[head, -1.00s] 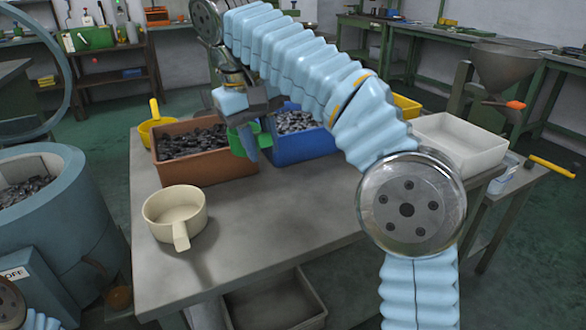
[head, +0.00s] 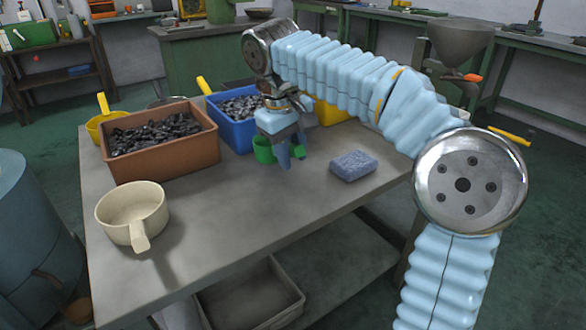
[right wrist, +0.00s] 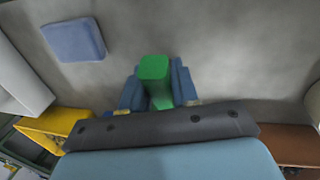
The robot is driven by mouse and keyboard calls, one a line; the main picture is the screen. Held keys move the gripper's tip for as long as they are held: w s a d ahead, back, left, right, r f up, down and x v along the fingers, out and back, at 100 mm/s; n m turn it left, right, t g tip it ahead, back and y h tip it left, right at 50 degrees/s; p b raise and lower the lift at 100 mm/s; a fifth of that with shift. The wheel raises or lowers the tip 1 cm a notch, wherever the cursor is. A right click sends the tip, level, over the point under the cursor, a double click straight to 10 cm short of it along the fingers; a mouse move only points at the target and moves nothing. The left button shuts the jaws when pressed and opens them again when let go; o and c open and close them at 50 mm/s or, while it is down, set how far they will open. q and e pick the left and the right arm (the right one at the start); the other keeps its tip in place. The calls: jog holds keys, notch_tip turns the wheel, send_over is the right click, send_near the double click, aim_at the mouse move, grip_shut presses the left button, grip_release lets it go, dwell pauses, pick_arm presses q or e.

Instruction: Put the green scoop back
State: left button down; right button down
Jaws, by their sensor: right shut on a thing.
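The green scoop (head: 264,149) is in my right gripper (head: 290,162), low over the table in front of the blue bin (head: 235,133). The blue fingers are shut on it; they and the hand cover part of it. In the right wrist view the green scoop (right wrist: 153,70) shows between the two fingers of the right gripper (right wrist: 158,88). I cannot tell whether the scoop touches the tabletop. The blue bin holds dark metal pieces. My left gripper is not in view.
A brown bin (head: 168,160) of dark pieces, a yellow scoop (head: 96,126) and a cream scoop (head: 128,210) stand on the left of the table (head: 235,235). A blue-grey sponge (head: 353,164) lies right of my gripper. A yellow bin (head: 330,115) is behind. The table's front middle is clear.

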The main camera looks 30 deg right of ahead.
jog(key=shift+d+f, duration=0.15)
jog(key=shift+f, duration=0.75)
jog(key=shift+d+f, duration=0.1)
jog(key=shift+f, duration=0.75)
jog(key=shift+f+b, duration=0.15)
jog(key=shift+b, duration=0.15)
jog(key=c, duration=0.8)
grip_release()
jog(key=shift+c, duration=0.2)
notch_tip(320, 180, up, 12)
jog(key=a+p, duration=0.2)
jog(key=p, duration=0.1)
jog(key=shift+s, duration=0.3)
jog(key=shift+a, duration=0.1)
